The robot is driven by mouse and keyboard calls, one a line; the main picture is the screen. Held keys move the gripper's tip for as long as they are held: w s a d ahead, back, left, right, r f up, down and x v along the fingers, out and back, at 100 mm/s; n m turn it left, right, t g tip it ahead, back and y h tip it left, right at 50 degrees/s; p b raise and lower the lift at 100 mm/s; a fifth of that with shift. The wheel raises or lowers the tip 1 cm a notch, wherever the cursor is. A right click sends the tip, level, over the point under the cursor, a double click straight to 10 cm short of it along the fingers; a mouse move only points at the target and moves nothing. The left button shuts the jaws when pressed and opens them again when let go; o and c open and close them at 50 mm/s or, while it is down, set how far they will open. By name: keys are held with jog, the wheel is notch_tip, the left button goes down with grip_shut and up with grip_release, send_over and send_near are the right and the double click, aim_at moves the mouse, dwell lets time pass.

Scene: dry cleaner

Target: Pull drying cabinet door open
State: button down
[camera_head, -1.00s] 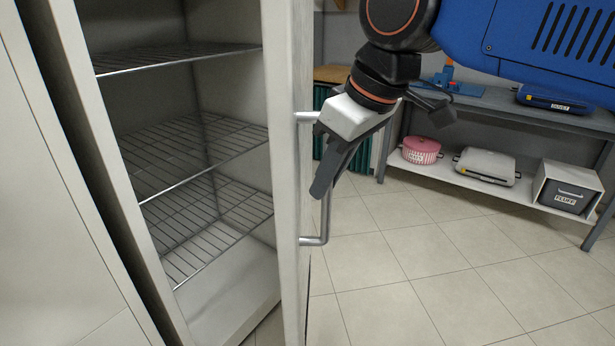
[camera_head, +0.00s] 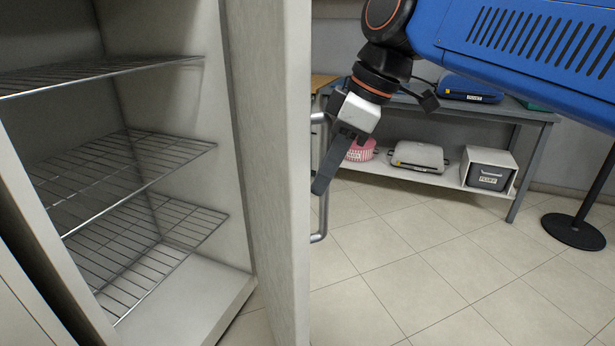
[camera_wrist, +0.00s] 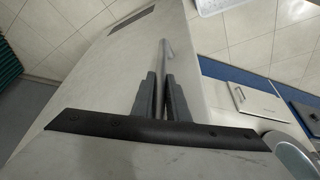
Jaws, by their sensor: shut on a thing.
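The drying cabinet (camera_head: 232,300) stands at the left of the head view, with its inside and wire shelves exposed. Its door (camera_head: 277,170) stands open, seen nearly edge-on, to the right of the opening. The door handle (camera_head: 322,222) is a grey metal bar on the door's outer face. My gripper (camera_head: 322,182) is shut on the handle at its middle or upper part. In the wrist view my two dark fingers (camera_wrist: 160,98) close around the bar (camera_wrist: 167,55), in front of the pale door face (camera_wrist: 110,70). Part of the handle is hidden behind my fingers.
A grey shelf unit (camera_head: 532,160) stands behind on the right, holding a pink basket (camera_head: 362,150), a grey case (camera_head: 418,157) and a labelled box (camera_head: 488,170). A black post base (camera_head: 573,231) stands at far right. Tiled floor (camera_head: 420,270) between is clear.

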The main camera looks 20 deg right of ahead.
jog(key=w+d+n, duration=0.1)
jog(key=w+d, duration=0.4)
jog(key=d, duration=0.7)
jog(key=w+d+n, duration=0.1)
jog(key=w+d, duration=0.4)
jog(key=d, duration=0.8)
jog(key=shift+d+g, duration=0.25)
jog(key=shift+g, duration=0.15)
jog(key=c, duration=1.7)
grip_release()
jog(key=shift+c, duration=0.2)
jog(key=v, duration=1.2)
jog(key=shift+d, duration=0.15)
